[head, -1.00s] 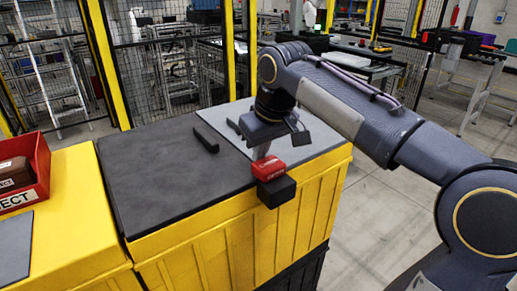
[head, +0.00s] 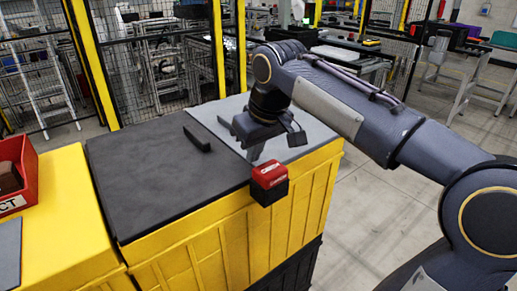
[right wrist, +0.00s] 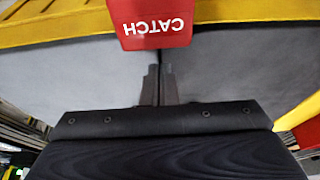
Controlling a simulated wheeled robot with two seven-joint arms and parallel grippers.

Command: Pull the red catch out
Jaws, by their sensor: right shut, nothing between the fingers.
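The red catch (head: 269,172), a small block with white lettering, sits on top of a black block (head: 270,193) at the front top edge of the yellow crate (head: 222,232). In the right wrist view the catch (right wrist: 156,24) shows its "CATCH" label upside down, just beyond my fingertips. My right gripper (head: 252,154) points down just behind the catch, above the crate's top. In the right wrist view its fingers (right wrist: 160,78) are together with nothing between them, and a small gap appears between them and the catch. My left gripper is not in view.
A dark panel (head: 150,180) with a black bar (head: 197,139) covers the crate's left part, and a grey panel (head: 292,137) the right. A red bin (head: 18,168) stands on a yellow surface at left. Fencing stands behind; open floor lies right.

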